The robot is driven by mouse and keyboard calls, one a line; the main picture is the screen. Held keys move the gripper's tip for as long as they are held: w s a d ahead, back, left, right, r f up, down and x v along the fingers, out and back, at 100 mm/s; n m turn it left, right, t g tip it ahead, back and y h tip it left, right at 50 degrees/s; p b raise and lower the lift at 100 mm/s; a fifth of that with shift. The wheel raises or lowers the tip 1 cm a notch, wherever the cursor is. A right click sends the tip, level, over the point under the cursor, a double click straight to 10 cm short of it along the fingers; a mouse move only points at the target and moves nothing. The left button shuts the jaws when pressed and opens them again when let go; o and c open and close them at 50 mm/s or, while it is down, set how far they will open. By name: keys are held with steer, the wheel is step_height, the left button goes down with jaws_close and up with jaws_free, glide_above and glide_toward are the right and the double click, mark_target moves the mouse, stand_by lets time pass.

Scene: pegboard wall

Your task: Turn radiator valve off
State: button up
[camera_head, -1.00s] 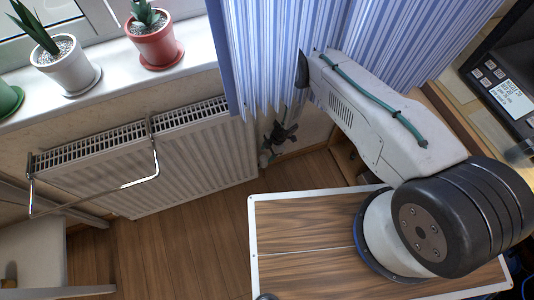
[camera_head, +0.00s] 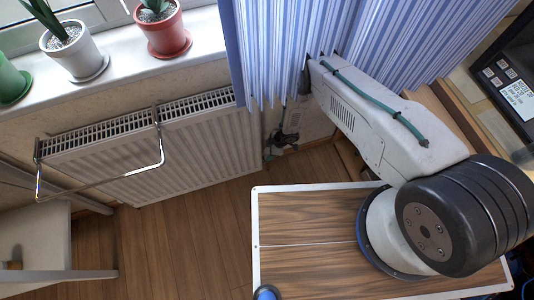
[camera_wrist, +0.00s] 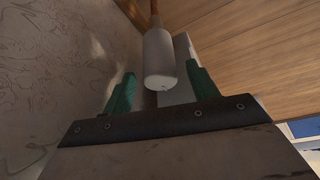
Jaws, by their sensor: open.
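The radiator valve (camera_wrist: 160,58) is a white, rounded cylinder on a copper-coloured pipe in the wrist view. It lies between the two green fingers of my gripper (camera_wrist: 160,72), with visible gaps on both sides. My gripper is open, and its fingers look apart from the valve. In the head view my gripper (camera_head: 283,140) is small and dark, low beside the right end of the white radiator (camera_head: 150,150), below the curtain edge. The valve is too small to make out clearly there, and the curtain hides part of my wrist.
A striped blue curtain (camera_head: 290,50) hangs close beside my arm. A metal rail (camera_head: 100,185) stands out in front of the radiator. Potted plants stand on the white sill (camera_head: 115,70). A chair (camera_head: 35,245) is at lower left. Wooden floor (camera_head: 190,235) is clear before the radiator.

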mark_target(267, 153)
steer(key=shift+x, duration=2)
steer(key=c, duration=1)
steer(key=shift+n, duration=0.3)
steer(key=shift+r+n+g, duration=0.1)
steer(key=shift+n+g, duration=0.7)
steer(key=shift+n, duration=1.2)
steer(key=o, duration=1)
